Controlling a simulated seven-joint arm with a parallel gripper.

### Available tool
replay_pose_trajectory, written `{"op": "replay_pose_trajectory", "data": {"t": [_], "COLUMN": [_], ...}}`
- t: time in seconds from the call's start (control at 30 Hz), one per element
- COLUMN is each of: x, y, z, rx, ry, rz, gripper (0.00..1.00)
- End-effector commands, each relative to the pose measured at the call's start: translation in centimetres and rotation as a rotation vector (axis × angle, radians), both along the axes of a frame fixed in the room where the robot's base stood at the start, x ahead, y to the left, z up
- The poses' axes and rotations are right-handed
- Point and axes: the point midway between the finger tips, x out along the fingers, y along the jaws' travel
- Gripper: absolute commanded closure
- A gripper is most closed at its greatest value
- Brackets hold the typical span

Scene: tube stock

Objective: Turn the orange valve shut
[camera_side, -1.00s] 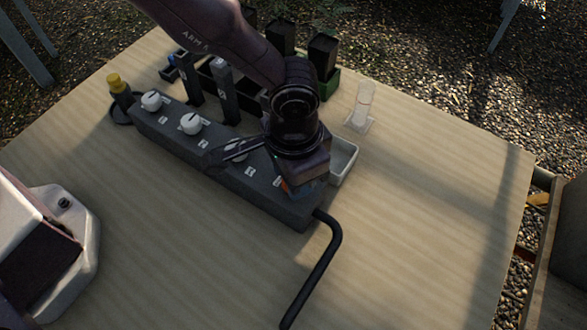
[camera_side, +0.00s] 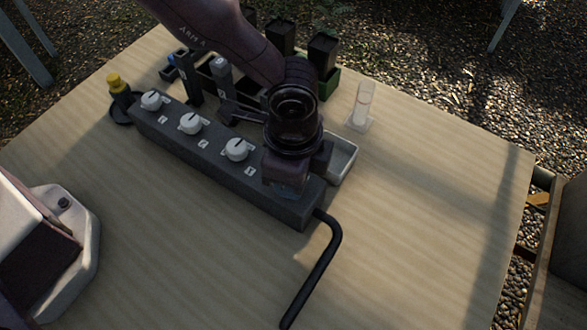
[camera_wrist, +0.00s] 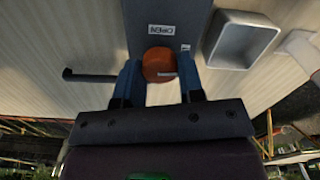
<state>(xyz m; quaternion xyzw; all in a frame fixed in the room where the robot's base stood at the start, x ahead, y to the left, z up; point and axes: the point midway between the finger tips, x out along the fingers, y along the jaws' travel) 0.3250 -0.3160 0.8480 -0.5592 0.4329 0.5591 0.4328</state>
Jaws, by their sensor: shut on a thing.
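The orange valve (camera_wrist: 158,64) shows in the wrist view as a rounded orange knob at the end of the grey manifold block. My gripper (camera_wrist: 160,82) has its two blue fingers on either side of the knob and is shut on it. A label reading OPEN (camera_wrist: 161,30) lies on the block beside the knob, and a second small label is partly hidden at the knob's edge. In the side view my gripper (camera_side: 288,188) covers the right end of the manifold (camera_side: 220,172), and the orange valve is hidden behind it.
Several white knobs (camera_side: 237,149) sit along the manifold. A black hose (camera_side: 325,262) leaves its right end. A pale tray (camera_side: 342,160) and a clear tube on a stand (camera_side: 361,105) are to the right. Dark pots (camera_side: 322,50) stand behind. The front right tabletop is clear.

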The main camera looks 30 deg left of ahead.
Motion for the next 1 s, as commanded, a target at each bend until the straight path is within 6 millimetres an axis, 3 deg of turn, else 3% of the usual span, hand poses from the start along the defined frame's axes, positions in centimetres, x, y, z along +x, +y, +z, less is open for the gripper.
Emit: {"op": "replay_pose_trajectory", "data": {"t": [0.7, 0.73, 0.8, 0.83, 1.0], "x": [0.01, 0.01, 0.01, 0.02, 0.0], "y": [0.02, 0.02, 0.02, 0.01, 0.01], "z": [0.13, 0.13, 0.13, 0.12, 0.06], "rx": [0.002, 0.002, 0.001, 0.001, 0.001], "ry": [0.0, 0.0, -0.001, -0.001, 0.0], "rz": [-0.075, -0.075, -0.074, -0.074, -0.073], "gripper": [0.88, 0.6, 0.44, 0.39, 0.39]}}
